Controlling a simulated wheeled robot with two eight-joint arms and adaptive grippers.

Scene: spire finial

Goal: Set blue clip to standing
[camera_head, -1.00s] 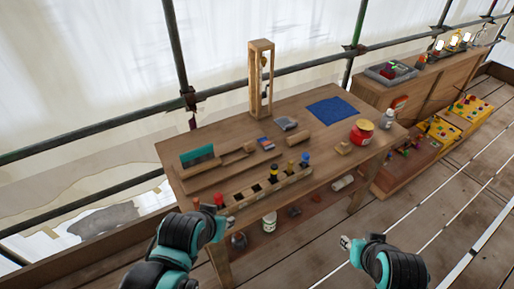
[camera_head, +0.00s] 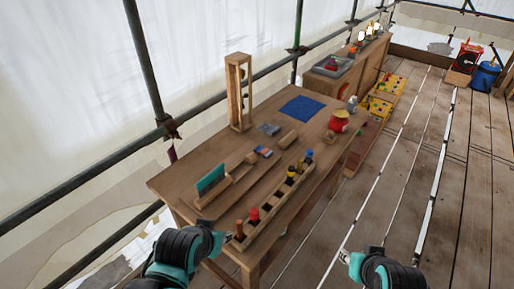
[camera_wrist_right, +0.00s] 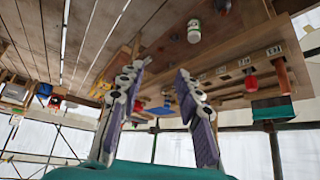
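I cannot single out a blue clip for certain. A small blue and red piece (camera_head: 263,151) lies on the wooden workbench (camera_head: 215,152). A blue-topped peg (camera_head: 309,155) stands at the far end of the slotted rack (camera_head: 270,213), with black, yellow and red pieces along it. My left gripper (camera_head: 227,239) is at the bench's near left corner, and its fingers are too small to read. My right gripper (camera_head: 344,257) is over the floor, right of the bench. In the right wrist view my right gripper (camera_wrist_right: 162,68) has its fingers apart with nothing between them.
A wooden frame tower (camera_head: 238,92), a blue mat (camera_head: 301,107), a teal panel (camera_head: 209,179) and a red pot (camera_head: 338,121) stand on the bench. A second bench with a grey tray (camera_head: 332,65) is beyond. A blue bin (camera_head: 485,77) stands far right.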

